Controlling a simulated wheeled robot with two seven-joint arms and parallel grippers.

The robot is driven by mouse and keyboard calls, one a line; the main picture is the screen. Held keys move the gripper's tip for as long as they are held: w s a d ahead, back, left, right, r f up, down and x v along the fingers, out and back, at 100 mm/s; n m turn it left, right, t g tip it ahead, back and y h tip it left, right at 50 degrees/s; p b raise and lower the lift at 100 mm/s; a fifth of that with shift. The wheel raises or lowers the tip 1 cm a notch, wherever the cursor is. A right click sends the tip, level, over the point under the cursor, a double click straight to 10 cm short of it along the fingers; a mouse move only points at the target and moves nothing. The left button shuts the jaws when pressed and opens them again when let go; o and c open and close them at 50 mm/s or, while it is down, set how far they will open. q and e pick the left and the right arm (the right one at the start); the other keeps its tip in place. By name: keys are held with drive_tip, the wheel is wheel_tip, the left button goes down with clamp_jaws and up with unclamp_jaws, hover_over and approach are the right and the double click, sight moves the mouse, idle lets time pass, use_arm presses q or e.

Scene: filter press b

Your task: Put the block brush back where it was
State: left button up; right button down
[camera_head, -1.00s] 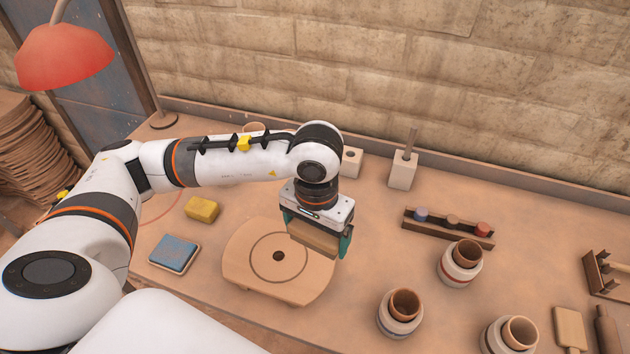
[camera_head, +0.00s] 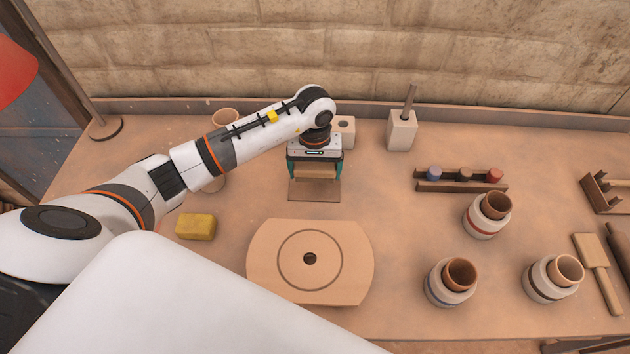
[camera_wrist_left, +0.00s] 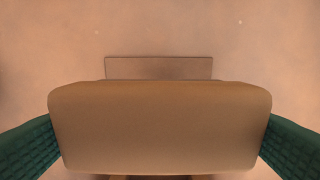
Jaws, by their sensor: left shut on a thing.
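The block brush (camera_head: 316,171) is a tan wooden block, held level between the green-tipped fingers of my left gripper (camera_head: 315,176). In the left wrist view the brush (camera_wrist_left: 160,125) fills the space between both fingers, and its underside is hidden. My left gripper is shut on it. Below it on the bench lies a flat brown rectangular plate (camera_head: 314,194), whose far edge strip (camera_wrist_left: 160,67) also shows beyond the brush in the left wrist view. I cannot tell whether brush and plate touch. My right gripper is not in view.
A wooden board with a round centre hole (camera_head: 270,260) lies nearer me. A yellow sponge (camera_head: 196,227) is to the left. White holder blocks (camera_head: 401,133) stand behind, a rack of coloured pots (camera_head: 461,187) and several banded cups (camera_head: 487,226) to the right.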

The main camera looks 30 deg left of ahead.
sight(314, 190)
use_arm(q)
drive_tip(key=shift+f, duration=0.8)
wheel_tip(314, 190, down, 4)
drive_tip(key=shift+r+p, duration=0.25)
drive_tip(key=shift+p, duration=0.05)
drive_tip(key=shift+a+f+b, duration=0.1)
drive_tip(key=shift+f+b, duration=0.15)
drive_tip(key=shift+b, duration=0.05)
drive_tip(key=o, duration=0.4)
drive_tip(key=shift+o, duration=1.1)
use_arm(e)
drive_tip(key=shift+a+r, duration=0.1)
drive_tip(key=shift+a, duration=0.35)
